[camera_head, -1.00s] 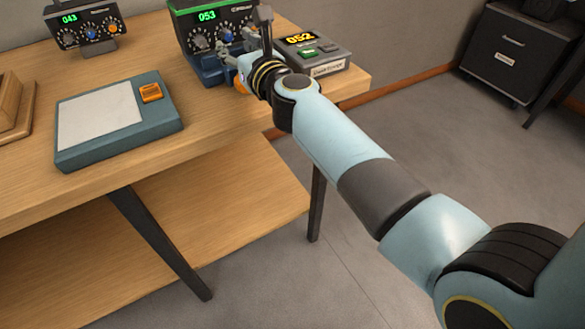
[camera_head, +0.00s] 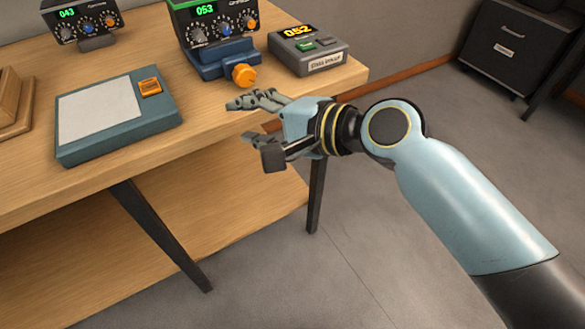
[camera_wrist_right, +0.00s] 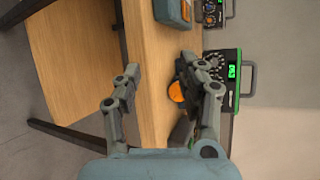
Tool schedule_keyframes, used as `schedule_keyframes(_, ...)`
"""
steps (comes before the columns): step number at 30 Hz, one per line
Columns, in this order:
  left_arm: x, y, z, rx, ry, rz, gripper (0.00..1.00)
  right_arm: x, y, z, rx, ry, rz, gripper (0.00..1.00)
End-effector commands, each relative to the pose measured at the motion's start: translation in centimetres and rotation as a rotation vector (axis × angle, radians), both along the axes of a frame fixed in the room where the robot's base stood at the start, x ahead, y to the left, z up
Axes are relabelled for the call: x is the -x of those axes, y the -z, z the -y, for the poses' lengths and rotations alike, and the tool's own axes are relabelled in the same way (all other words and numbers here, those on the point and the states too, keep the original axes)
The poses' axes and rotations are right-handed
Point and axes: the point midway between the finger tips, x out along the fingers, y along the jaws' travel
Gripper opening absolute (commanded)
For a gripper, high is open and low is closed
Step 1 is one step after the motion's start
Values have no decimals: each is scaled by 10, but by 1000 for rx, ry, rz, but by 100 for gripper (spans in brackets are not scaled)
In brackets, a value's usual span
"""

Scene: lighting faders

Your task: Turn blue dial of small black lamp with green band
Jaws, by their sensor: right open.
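The small black lamp unit with a green band (camera_head: 180,4) stands at the back of the table, showing a green 053. Its front carries a grey dial, a blue dial (camera_head: 226,28) in the middle and an orange dial. In the right wrist view the unit (camera_wrist_right: 240,95) is at the right, partly behind a finger; its blue dial cannot be made out there. My right gripper (camera_head: 238,121) is open and empty, by the table's front edge, in front of the unit and apart from it. My left gripper is not in view.
An orange knob (camera_head: 243,75) on a blue base stands before the unit. A grey box showing 052 (camera_head: 310,62) is right of it. A similar black unit showing 043 (camera_head: 80,22) is at the back left. A blue-grey panel (camera_head: 120,145) lies left; bare wood lies between.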

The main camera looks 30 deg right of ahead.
Motion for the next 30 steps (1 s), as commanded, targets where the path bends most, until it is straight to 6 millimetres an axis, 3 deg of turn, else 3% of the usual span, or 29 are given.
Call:
schedule_keyframes(6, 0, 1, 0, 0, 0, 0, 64, 36, 31, 9, 344, -172, -20, 41)
schedule_keyframes(13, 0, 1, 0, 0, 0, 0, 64, 61, 55, 22, 568, -294, -48, 41)
schedule_keyframes(30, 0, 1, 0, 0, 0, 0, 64, 72, 63, 29, 652, -344, -62, 41)
